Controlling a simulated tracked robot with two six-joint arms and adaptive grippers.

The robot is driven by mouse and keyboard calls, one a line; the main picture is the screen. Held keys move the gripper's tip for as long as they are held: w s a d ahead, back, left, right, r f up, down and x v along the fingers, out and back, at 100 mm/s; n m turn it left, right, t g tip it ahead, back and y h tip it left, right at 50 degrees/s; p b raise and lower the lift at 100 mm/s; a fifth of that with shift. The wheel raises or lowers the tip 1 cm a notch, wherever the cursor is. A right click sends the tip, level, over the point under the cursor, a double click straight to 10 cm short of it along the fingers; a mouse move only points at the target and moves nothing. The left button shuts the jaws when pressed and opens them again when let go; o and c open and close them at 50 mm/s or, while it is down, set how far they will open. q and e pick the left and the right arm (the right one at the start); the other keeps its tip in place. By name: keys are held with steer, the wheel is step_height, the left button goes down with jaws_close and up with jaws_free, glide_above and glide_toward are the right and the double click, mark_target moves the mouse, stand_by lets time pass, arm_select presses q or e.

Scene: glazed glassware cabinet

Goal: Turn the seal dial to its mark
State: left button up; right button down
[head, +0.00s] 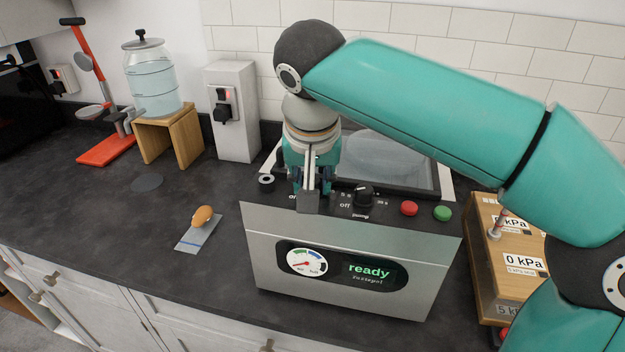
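The steel sealer machine (355,235) stands at the front of the counter, with a sloping black control panel on top. My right gripper (311,197) points down at the left part of this panel. A dial there is hidden behind the gripper; only part of an "off" label shows at its left. I cannot tell whether the fingers touch or grip it. A black dial (364,196) labelled "pump" sits just right of the gripper. The display (370,273) reads "ready", beside a round gauge (306,262) with a red needle. My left gripper is not in view.
Red (409,208) and green (443,213) buttons sit at the panel's right. A wooden box (482,240) with "0 kPa" readouts stands close on the right. A blue-grey pouch (197,236) with an orange-brown item lies on clear counter at left.

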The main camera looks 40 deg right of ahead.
steer(key=n+y, duration=0.1)
steer(key=n, duration=0.2)
steer(key=n+t+y, duration=0.1)
steer(key=n, duration=0.2)
steer(key=shift+d+r+p, duration=0.1)
steer(key=shift+d+p, duration=0.05)
steer(key=shift+p, duration=0.15)
stand_by(0.3)
steer(key=c, duration=0.8)
jaws_free()
steer(key=v, duration=1.1)
steer(key=shift+s+d+r, duration=0.15)
steer(key=shift+r, duration=0.25)
